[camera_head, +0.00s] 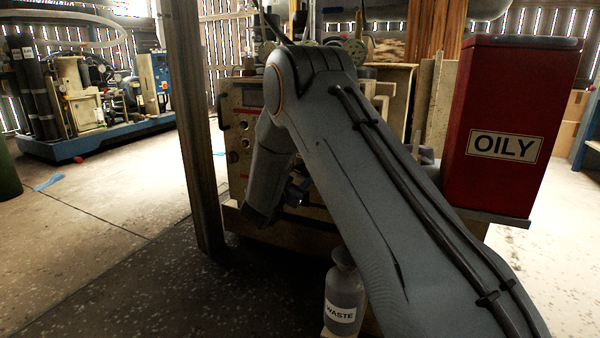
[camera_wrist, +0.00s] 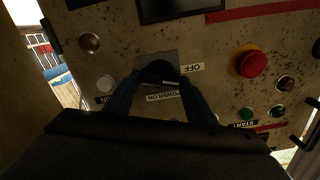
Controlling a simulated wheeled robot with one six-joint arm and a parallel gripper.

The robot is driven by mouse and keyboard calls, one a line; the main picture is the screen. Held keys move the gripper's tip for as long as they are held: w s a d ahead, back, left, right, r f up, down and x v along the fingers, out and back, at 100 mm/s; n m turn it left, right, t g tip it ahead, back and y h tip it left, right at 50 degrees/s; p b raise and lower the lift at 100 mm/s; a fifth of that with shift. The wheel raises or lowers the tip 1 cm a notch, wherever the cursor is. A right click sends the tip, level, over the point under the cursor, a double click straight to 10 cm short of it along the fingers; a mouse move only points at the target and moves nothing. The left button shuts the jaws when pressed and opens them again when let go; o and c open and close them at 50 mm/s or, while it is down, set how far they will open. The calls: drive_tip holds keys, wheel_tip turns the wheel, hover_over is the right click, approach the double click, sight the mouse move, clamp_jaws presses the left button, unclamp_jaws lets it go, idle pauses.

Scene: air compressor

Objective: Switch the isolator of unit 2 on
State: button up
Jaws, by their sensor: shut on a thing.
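In the wrist view, a black rotary switch knob (camera_wrist: 158,71) sits on a grey plate (camera_wrist: 180,58) on a worn cream control panel (camera_wrist: 222,45). My gripper (camera_wrist: 160,82) is shut on this knob, one finger at each side. A pale pointer line on the knob lies about level in the picture, toward the right. An OFF label (camera_wrist: 192,68) is right of the knob, and an ON label (camera_wrist: 104,99) is at the left. The fingers partly hide the knob and a POWER ON label (camera_wrist: 166,95). No unit number is readable.
A red emergency button (camera_wrist: 251,62) and a green start button (camera_wrist: 246,114) are on the panel's right. In the head view, my arm covers much of the cream machine (camera_head: 238,130). A wooden post (camera_head: 190,120), a red OILY bin (camera_head: 510,110) and a WASTE bottle (camera_head: 344,290) stand close.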

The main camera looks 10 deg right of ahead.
drive_tip(key=m+p, duration=0.2)
drive_tip(key=m, duration=0.1)
drive_tip(key=shift+s+d+m, duration=0.1)
drive_tip(key=shift+m, duration=0.3)
drive_tip(key=m+p, duration=0.1)
drive_tip(key=m, duration=0.2)
drive_tip(key=shift+m, duration=0.3)
drive_tip(key=m+p, duration=0.2)
drive_tip(key=m, duration=0.4)
drive_tip(key=shift+f+m, duration=0.1)
drive_tip(key=shift+m, duration=0.2)
drive_tip(key=o, duration=1)
drive_tip(key=shift+o, duration=0.2)
